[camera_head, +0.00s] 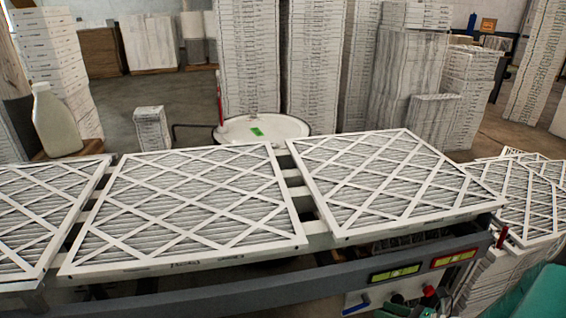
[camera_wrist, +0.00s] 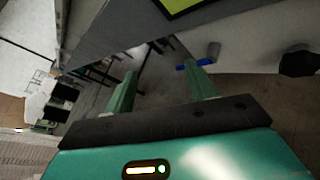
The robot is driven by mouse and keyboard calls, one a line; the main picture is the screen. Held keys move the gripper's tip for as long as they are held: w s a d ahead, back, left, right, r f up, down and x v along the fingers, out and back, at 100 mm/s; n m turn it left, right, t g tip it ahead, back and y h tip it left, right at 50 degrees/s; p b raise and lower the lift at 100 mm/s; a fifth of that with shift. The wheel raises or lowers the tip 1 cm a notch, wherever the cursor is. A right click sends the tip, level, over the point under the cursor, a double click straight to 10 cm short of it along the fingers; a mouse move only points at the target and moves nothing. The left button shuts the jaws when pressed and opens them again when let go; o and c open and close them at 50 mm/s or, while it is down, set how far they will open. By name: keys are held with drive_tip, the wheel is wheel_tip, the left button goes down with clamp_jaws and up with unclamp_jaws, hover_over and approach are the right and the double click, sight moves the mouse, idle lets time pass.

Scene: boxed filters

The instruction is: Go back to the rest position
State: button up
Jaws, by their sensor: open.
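My gripper (camera_wrist: 162,82) shows in the wrist view with two green fingers spread apart. It is open, and nothing is between the fingers. A blue-handled part (camera_wrist: 194,64) on the machine shows just past the right fingertip; I cannot tell whether they touch. In the head view my gripper does not show clearly; a teal part of my own body is at the lower right corner. Three framed filters lie on the conveyor: a left one (camera_head: 30,215), a middle one (camera_head: 190,205) and a right one (camera_head: 390,180).
The conveyor's grey front rail (camera_head: 230,298) crosses the near side, with green and red labelled panels. A red knob (camera_head: 429,290) sits below it. Stacked filters (camera_head: 528,205) stand at the right. A white drum (camera_head: 262,128) and tall stacks stand behind. Open floor (camera_head: 190,95) shows at the back left.

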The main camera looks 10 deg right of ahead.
drive_tip(key=s+a+r+n+g+h, duration=0.25)
drive_tip(key=a+r+n+g, duration=0.65)
drive_tip(key=a+r+n, duration=0.6)
drive_tip(key=s+a+r+n+t+h, duration=0.1)
drive_tip(key=s+a+r+n+h, duration=0.1)
drive_tip(key=r+n, duration=0.4)
drive_tip(key=s+a+r+n+t+h, duration=0.2)
drive_tip(key=s+a+r+n+h, duration=0.1)
drive_tip(key=n, duration=0.9)
wheel_tip(320, 180, up, 3)
drive_tip(key=s+h, duration=0.1)
drive_tip(key=h, duration=0.1)
drive_tip(key=shift+a+t+h, duration=0.3)
drive_tip(key=shift+a+h, duration=0.05)
drive_tip(key=shift+f, duration=0.1)
